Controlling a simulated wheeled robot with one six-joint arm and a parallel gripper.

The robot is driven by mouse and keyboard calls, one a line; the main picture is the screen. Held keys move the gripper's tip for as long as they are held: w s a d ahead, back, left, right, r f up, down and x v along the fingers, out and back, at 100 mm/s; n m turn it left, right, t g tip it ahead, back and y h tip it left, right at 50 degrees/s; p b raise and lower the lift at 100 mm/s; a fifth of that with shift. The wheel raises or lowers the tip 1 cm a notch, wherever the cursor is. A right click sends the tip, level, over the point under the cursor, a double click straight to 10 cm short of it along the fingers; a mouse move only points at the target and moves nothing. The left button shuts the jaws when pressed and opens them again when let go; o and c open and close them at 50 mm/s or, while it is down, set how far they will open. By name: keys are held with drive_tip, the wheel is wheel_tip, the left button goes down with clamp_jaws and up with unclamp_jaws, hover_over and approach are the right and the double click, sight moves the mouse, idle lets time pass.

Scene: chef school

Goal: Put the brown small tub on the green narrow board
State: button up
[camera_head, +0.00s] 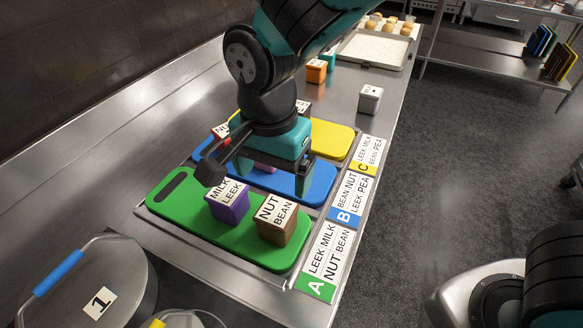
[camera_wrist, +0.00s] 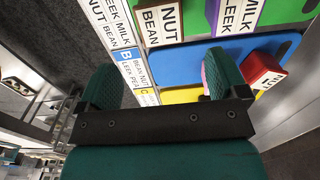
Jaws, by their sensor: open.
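The brown small tub (camera_head: 271,231), with a label reading NUT and BEAN, sits upright on the right end of the green narrow board (camera_head: 178,209). A purple tub (camera_head: 229,206) labelled MILK and LEEK stands left of it on the same board. The brown tub (camera_wrist: 160,24) also shows at the top of the wrist view. My gripper (camera_head: 258,172) is open over the blue board, behind and apart from the brown tub. A pinkish tub is partly hidden around its fingers. In the wrist view no tub is held between the fingers (camera_wrist: 160,84).
The blue board (camera_head: 318,190) and yellow board (camera_head: 333,137) lie behind the green one. A red tub (camera_wrist: 262,72) stands on the blue board. Label cards (camera_head: 324,262) line the right side. Metal pots (camera_head: 120,268) stand front left.

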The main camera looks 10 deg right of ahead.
drive_tip(key=s+d+r+n+y, duration=0.4)
drive_tip(key=s+d+r+n, duration=0.3)
drive_tip(key=n, duration=0.7)
drive_tip(key=s+d, duration=0.2)
drive_tip(key=s, duration=0.1)
drive_tip(key=shift+s+d+r+n, duration=0.2)
drive_tip(key=shift+d+r+n, duration=0.1)
drive_tip(key=shift+d+n, duration=0.1)
